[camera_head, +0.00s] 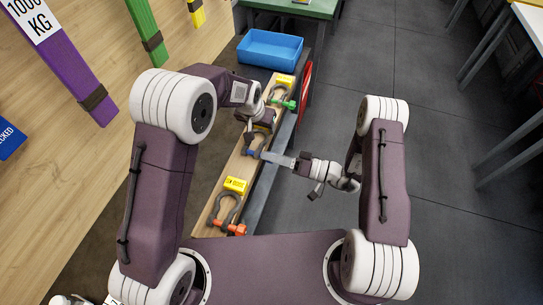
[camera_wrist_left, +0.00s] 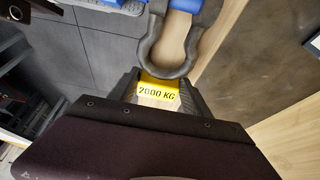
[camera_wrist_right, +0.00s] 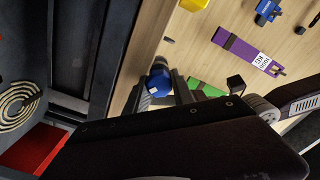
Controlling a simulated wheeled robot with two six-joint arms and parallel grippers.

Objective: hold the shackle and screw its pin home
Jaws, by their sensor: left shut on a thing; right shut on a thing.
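The dark grey shackle with the blue pin lies mid-board in the head view, partly hidden by my left gripper (camera_head: 258,130). Its rounded bow (camera_wrist_left: 166,66) shows in the left wrist view, with blue at its ends. The left gripper is shut on the shackle at the bow end, over a yellow "2000 KG" label (camera_wrist_left: 158,93). The blue pin (camera_head: 249,152) points to the right side of the board. My right gripper (camera_head: 268,156) comes from the right and is shut on the pin's blue head (camera_wrist_right: 159,84). The pin's thread is hidden.
The shackles stand on a narrow wooden board (camera_head: 213,205). One with an orange pin (camera_head: 230,229) is nearer, one with a green pin (camera_head: 284,103) farther. A blue bin (camera_head: 270,48) stands beyond. Slings hang on the wooden panel at left.

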